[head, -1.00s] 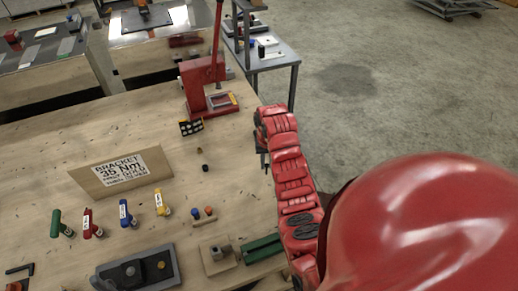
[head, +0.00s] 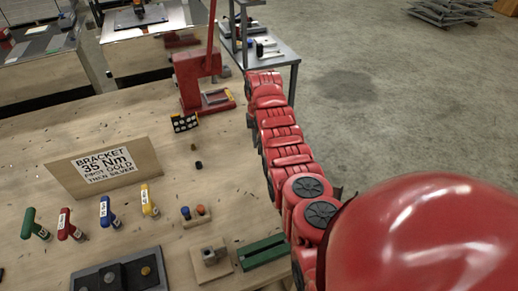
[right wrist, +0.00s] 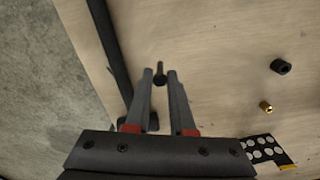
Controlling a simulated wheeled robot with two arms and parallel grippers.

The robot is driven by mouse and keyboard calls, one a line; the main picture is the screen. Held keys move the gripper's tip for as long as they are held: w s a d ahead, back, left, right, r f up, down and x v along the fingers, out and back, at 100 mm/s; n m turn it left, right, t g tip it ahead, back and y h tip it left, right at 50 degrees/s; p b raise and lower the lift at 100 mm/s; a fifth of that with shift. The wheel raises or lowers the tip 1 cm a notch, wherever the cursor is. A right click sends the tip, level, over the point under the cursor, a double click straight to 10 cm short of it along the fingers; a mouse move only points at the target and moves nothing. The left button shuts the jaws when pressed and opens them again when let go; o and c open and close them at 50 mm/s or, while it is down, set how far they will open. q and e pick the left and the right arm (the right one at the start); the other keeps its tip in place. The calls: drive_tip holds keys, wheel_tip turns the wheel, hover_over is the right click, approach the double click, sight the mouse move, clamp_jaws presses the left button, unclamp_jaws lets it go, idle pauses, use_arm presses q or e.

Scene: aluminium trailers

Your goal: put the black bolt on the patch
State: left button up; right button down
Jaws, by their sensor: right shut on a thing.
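In the right wrist view, my right gripper (right wrist: 160,73) is shut on the black bolt (right wrist: 160,70), which shows between its fingertips over the wooden bench top. In the head view the red right arm reaches along the bench's right edge and hides most of this gripper and the bolt. A black card with white dots (head: 185,123) lies near the red press; it also shows in the right wrist view (right wrist: 264,150). I cannot tell which surface is the patch. My left gripper is not in view.
A black nut-like piece (right wrist: 281,66) and a small brass piece (right wrist: 265,106) lie near the card. The red press (head: 200,85) stands behind. A bracket sign (head: 103,168), several coloured-handled tools and a green block (head: 263,251) are nearer. Bare wood lies between nut and arm.

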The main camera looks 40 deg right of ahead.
sight(259, 147)
drive_tip(key=shift+s+a+f+p, duration=0.1)
drive_tip(key=shift+f+p, duration=0.3)
drive_tip(key=shift+f, duration=0.95)
drive_tip(key=shift+f, duration=0.1)
drive_tip(key=shift+f, duration=0.15)
drive_tip(key=c, duration=0.8)
unclamp_jaws()
drive_tip(key=shift+o, duration=0.2)
